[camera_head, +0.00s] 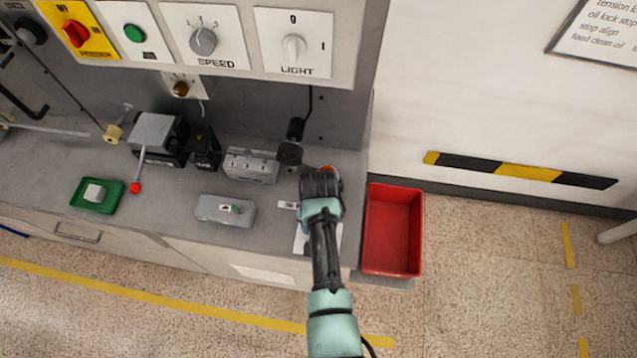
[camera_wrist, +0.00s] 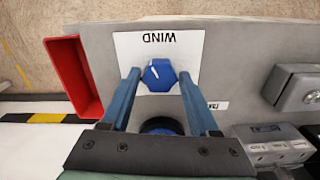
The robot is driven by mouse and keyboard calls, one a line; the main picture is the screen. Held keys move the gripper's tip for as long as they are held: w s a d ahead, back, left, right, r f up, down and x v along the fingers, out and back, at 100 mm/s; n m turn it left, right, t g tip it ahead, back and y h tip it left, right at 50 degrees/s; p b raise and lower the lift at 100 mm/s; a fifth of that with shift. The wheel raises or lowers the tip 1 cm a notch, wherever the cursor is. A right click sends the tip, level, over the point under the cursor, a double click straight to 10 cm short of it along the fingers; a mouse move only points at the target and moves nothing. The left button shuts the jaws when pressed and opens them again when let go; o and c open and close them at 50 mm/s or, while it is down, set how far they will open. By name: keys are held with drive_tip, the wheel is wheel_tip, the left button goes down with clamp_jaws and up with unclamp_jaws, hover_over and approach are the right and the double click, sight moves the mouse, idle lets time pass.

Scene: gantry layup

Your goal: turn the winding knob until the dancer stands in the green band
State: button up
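The winding knob (camera_wrist: 158,76) is blue and six-sided, with a white pointer line, on a white plate (camera_wrist: 190,45) marked WIND. My gripper (camera_wrist: 159,72) has its blue fingers apart, one on each side of the knob. Thin gaps seem to show between fingers and knob; I cannot tell if they touch. In the head view my gripper (camera_head: 321,190) hides the knob and part of its plate at the bench's right end. I cannot make out the dancer or a green band in either view.
A red bin (camera_head: 392,230) stands right of the bench end. A switch panel (camera_head: 240,40) is above. Open floor lies in front.

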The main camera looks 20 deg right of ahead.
drive_tip(key=shift+o, duration=0.9)
wheel_tip(320, 180, up, 13)
drive_tip(key=shift+b, duration=0.45)
